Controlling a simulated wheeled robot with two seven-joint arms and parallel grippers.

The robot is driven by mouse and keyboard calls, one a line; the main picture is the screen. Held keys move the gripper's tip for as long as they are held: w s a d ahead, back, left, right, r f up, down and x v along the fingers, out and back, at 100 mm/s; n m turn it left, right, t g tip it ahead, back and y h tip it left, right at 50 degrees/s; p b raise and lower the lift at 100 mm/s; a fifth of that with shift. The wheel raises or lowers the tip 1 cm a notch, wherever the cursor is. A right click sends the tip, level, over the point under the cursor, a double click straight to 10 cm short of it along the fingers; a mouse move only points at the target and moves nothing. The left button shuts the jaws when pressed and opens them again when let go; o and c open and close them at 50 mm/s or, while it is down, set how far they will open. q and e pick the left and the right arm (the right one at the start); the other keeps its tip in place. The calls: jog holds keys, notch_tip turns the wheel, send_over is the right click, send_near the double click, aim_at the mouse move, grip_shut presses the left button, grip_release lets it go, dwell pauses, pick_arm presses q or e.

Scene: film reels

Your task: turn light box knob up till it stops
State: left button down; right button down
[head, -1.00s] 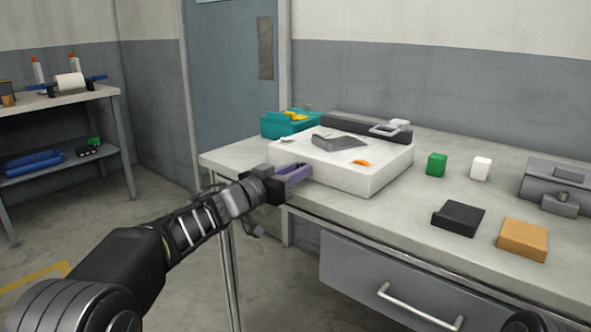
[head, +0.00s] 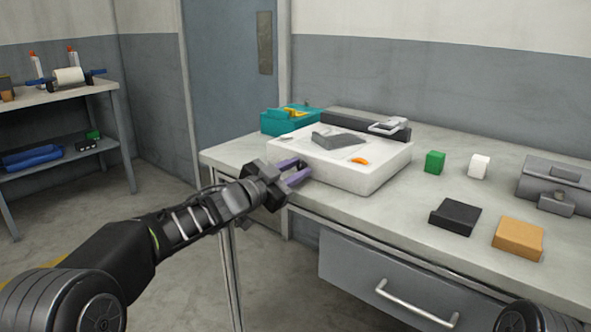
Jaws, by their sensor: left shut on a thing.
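The white light box (head: 365,178) sits on the long grey table. My left gripper (head: 301,170) is at the left end of its front face, with its two purple fingers pointing at the box. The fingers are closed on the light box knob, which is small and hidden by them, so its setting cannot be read. The gripper is rolled, with one finger above the other. My right gripper is not in view.
On the box lie a dark grey piece (head: 338,139) and an orange piece (head: 360,160). A teal bin (head: 289,122) stands behind. Green (head: 434,162), white (head: 479,166), black (head: 454,217) and tan (head: 519,238) blocks lie to the right. A drawer (head: 385,275) is below.

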pick_arm(q)
jog(key=c, duration=1.2)
grip_release()
jog(key=shift+o, duration=0.2)
jog(key=v, duration=0.8)
jog(key=shift+p, duration=0.45)
jog(key=shift+w, duration=0.1)
